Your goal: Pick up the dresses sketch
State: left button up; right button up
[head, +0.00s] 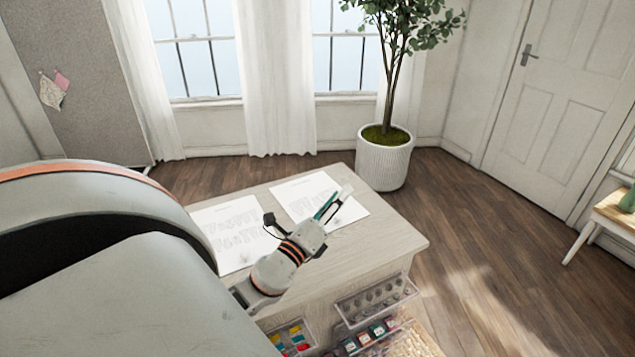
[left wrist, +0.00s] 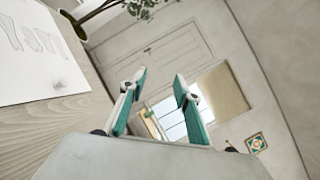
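Two white sketch sheets lie flat on the pale wooden cabinet top (head: 385,235). The left sheet (head: 228,222) carries rows of small grey drawings. The right sheet (head: 300,192) also carries faint drawings, partly hidden by my left gripper (head: 339,203). The drawings are too small to tell which sheet shows dresses. My left gripper is over the right sheet's lower right part, with its fingers pointing to the upper right. In the left wrist view its teal-padded fingers (left wrist: 159,82) are spread with nothing between them, and a sheet (left wrist: 32,55) lies to their left. My right gripper is out of view.
Open drawers (head: 377,299) with spools and small items stick out from the cabinet front. A potted plant (head: 384,162) stands behind the cabinet. A small wooden table (head: 612,210) is at the far right. The floor between cabinet and door (head: 560,85) is clear.

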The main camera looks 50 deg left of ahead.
pick_arm(q)
notch_tip(320, 180, down, 4)
jog(key=w+m+g+h, duration=0.1)
jog(key=w+m+h, duration=0.25)
jog(key=m, duration=0.25)
jog(key=m+g, duration=0.5)
jog(key=m, duration=0.1)
send_near(336, 217)
jog(key=x, duration=0.3)
jog(key=shift+w+d, duration=0.25)
jog(key=shift+d, duration=0.15)
jog(key=x, duration=0.5)
jog(key=b+x, duration=0.1)
jog(key=x, duration=0.1)
jog(key=shift+w+a+f, duration=0.2)
jog(key=shift+a, duration=0.1)
grip_shut()
